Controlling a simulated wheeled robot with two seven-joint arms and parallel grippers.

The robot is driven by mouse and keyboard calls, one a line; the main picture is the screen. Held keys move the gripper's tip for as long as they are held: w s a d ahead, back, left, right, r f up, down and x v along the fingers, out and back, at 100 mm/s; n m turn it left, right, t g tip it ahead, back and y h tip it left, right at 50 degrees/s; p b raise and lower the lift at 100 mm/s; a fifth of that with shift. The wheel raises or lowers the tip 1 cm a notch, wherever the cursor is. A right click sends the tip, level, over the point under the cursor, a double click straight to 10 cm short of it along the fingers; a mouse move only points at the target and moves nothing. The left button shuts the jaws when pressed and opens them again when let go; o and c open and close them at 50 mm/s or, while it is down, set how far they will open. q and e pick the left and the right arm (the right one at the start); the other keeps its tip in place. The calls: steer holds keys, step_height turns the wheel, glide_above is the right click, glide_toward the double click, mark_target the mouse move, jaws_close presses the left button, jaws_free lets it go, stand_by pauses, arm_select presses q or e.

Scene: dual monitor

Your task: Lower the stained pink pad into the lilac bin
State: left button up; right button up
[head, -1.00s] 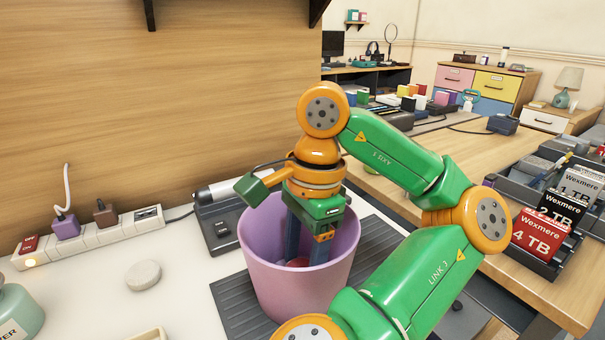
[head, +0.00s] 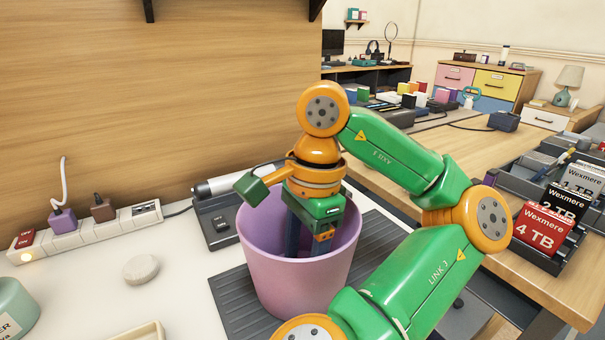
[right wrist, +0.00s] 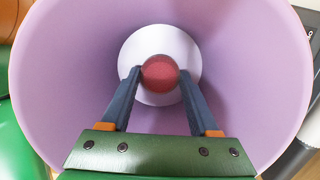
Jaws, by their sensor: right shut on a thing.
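The lilac bin (head: 300,280) stands upright on a dark grey ribbed mat. My right gripper (right wrist: 160,76) points down inside the bin, its wrist above the rim in the head view. Its two blue fingers are shut on the stained pink pad (right wrist: 160,72), a round dark pink thing with a mottled face. In the right wrist view the pad shows against the pale round bottom of the bin. The gap between pad and bottom cannot be judged. The bin wall hides the fingertips and pad in the head view. My left gripper is not in view.
A power strip (head: 90,234) with plugs lies at the left by the wooden panel. A round whitish disc (head: 141,269) lies on the white table. A dark device (head: 215,222) stands behind the bin. Boxed drives (head: 541,236) sit in a tray at right.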

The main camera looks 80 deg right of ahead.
steer(key=o, duration=1.4)
steer(key=shift+c, duration=0.2)
